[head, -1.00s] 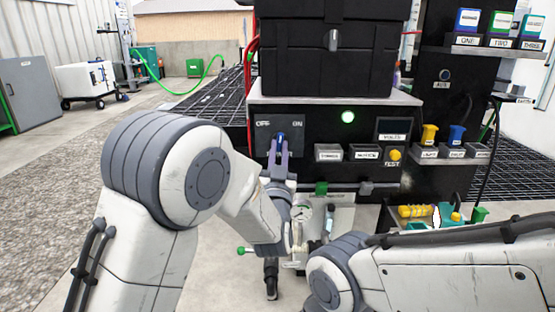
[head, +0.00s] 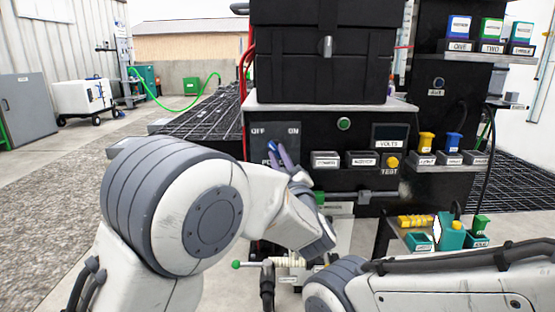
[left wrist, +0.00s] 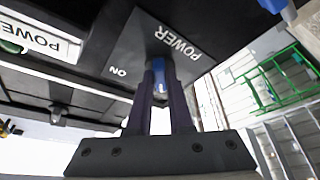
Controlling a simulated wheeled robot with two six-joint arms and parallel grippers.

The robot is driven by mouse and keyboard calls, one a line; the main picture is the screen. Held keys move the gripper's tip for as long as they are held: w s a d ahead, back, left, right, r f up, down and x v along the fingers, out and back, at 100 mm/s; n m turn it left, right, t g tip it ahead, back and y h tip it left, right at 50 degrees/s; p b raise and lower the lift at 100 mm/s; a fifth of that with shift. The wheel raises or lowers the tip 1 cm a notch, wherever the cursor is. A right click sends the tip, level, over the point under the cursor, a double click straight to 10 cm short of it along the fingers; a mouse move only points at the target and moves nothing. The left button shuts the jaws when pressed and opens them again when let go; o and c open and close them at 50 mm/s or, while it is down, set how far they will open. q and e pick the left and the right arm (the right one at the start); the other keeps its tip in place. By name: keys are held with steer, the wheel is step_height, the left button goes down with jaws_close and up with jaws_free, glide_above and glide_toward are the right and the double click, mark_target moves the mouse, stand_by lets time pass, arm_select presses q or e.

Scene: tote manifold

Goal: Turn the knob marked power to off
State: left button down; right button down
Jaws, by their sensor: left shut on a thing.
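The power knob (head: 272,146) is blue and sits on a dark plate (head: 262,131) marked OFF on the left and ON on the right, on the black panel's front. In the head view its top leans left, toward OFF. My left gripper (head: 281,155) has its purple-grey fingers on the knob, tilted with it. The left wrist view shows the blue knob (left wrist: 159,76) between the two fingertips (left wrist: 160,84), with POWER and ON lettering beside it. The fingers hide part of the knob and plate. My right arm crosses the lower right; its gripper is out of view.
A round green lamp (head: 344,124) looks unlit. A VOLTS display (head: 390,133), a yellow TEST button (head: 392,162) and labelled boxes (head: 362,160) are right of the knob. A black case (head: 320,60) stands on top. A green-ended valve handle (head: 237,265) is below.

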arm_select(q)
steer(key=shift+n+g+y, duration=0.3)
steer(key=shift+n, duration=0.4)
steer(key=c, duration=0.8)
jaws_free()
